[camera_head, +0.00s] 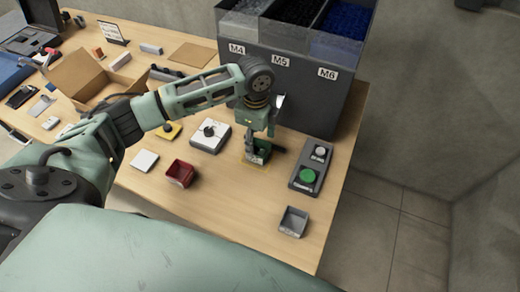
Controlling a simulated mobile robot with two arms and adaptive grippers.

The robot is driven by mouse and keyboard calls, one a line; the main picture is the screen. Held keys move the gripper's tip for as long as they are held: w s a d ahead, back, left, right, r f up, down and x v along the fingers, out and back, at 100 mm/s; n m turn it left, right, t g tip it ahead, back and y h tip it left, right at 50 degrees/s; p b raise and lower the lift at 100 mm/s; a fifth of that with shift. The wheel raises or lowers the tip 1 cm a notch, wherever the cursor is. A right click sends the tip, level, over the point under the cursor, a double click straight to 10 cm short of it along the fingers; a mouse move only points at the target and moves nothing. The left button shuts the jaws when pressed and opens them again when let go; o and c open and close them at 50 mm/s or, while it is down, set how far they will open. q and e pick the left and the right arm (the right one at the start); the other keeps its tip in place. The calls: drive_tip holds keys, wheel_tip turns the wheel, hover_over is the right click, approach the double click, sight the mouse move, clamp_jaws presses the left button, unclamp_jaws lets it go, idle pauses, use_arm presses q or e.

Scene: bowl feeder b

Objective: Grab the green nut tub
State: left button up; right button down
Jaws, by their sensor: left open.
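The green nut tub (264,148) stands on the table below the feeder, with a yellowish marked patch around its base. My left gripper (259,141) reaches down over it from the upper left. Its jaws are open, with the fingers at the tub's upper part. The fingers partly hide the tub, and I cannot tell whether they touch it. My right gripper is not in view.
A red tub (180,173) and a grey tub (293,221) stand nearer the front. A control box with a green button (308,175) is right of the green tub. A white box (210,137) is to its left. The feeder (300,85) rises behind.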

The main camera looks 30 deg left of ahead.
sight(258, 148)
use_arm(q)
drive_tip(key=f, duration=0.2)
drive_tip(key=f+p, duration=0.1)
drive_tip(key=f, duration=0.1)
drive_tip(key=shift+w+d, duration=0.15)
drive_tip(key=shift+w, duration=0.05)
drive_tip(key=shift+f, duration=0.55)
drive_tip(key=c, duration=0.9)
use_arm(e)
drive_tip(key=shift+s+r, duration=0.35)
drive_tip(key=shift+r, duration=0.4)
